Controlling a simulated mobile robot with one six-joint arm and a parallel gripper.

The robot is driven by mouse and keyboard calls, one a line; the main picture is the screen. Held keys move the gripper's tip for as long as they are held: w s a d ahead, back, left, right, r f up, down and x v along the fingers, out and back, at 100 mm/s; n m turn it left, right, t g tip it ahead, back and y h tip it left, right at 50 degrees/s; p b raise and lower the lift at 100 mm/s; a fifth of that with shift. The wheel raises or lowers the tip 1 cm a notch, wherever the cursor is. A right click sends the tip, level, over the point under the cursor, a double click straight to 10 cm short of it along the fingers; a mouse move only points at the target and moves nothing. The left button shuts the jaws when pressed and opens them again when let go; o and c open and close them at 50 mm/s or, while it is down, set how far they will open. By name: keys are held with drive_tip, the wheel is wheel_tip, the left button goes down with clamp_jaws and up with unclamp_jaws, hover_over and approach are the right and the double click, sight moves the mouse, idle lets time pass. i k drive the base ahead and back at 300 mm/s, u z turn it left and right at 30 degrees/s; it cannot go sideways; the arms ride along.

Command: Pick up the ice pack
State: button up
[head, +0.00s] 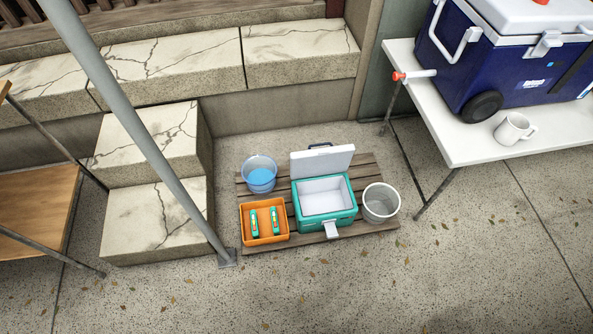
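Two small green packs with pale and orange markings lie side by side in an orange tray (284,229): a left one (254,224) and a right one (275,220). They are too small to tell whether either is the ice pack. A teal cooler box (341,219) stands right of the tray with its white lid (322,161) open. Its white inside looks empty. My gripper is not in view.
A wooden pallet (362,164) carries these, plus a clear bucket with blue contents (260,174) and a pale bucket (380,202). A grey pole (150,140) stands left. A white table (460,140) holds a blue cooler (510,60) and mug (513,128). Front floor is clear.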

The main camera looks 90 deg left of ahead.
sight(254, 225)
drive_tip(key=z, duration=0.8)
drive_tip(key=k, duration=0.15)
drive_tip(key=u, duration=2.4)
drive_tip(key=k, duration=0.15)
drive_tip(key=u, duration=3.6)
drive_tip(key=k, duration=0.2)
drive_tip(key=z, duration=0.4)
drive_tip(key=i, duration=0.15)
drive_tip(key=u, duration=0.15)
